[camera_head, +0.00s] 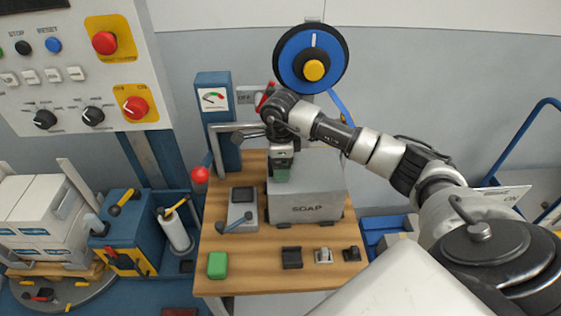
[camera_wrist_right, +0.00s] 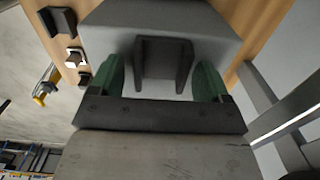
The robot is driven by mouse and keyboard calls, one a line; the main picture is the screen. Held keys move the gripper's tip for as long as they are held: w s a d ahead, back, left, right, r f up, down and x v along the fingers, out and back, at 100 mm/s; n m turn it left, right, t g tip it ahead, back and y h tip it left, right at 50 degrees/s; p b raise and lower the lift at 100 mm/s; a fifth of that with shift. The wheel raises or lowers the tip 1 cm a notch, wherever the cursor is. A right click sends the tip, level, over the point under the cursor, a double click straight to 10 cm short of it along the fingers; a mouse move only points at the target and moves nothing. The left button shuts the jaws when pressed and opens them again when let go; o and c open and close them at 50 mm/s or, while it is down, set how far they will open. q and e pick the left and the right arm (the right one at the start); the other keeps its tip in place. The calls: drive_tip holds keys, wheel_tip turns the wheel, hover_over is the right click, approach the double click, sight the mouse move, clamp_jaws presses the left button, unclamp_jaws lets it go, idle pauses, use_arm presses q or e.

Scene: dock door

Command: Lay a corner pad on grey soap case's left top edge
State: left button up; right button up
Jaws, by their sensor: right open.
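The grey soap case (camera_head: 318,207), marked SOAP, stands on the wooden table and also shows in the right wrist view (camera_wrist_right: 205,22). A dark corner pad (camera_wrist_right: 163,58) lies against the case in the right wrist view; the gripper hides it in the head view. My right gripper (camera_head: 282,174) is over the left part of the case top. Its green fingers (camera_wrist_right: 161,75) are open, one on each side of the pad, with gaps visible. A dark pad (camera_head: 292,257), a light pad (camera_head: 323,255) and another dark pad (camera_head: 351,254) sit at the table's front. My left gripper is out of view.
A grey device (camera_head: 242,211) with a dark screen stands left of the case. A green block (camera_head: 217,265) lies at the table's front left. A blue post with a gauge (camera_head: 213,98) and a blue wheel (camera_head: 311,58) are behind.

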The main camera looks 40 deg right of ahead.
drive_tip(key=shift+r, duration=0.1)
wheel_tip(320, 180, up, 12)
drive_tip(key=b, duration=0.3)
idle(0.7)
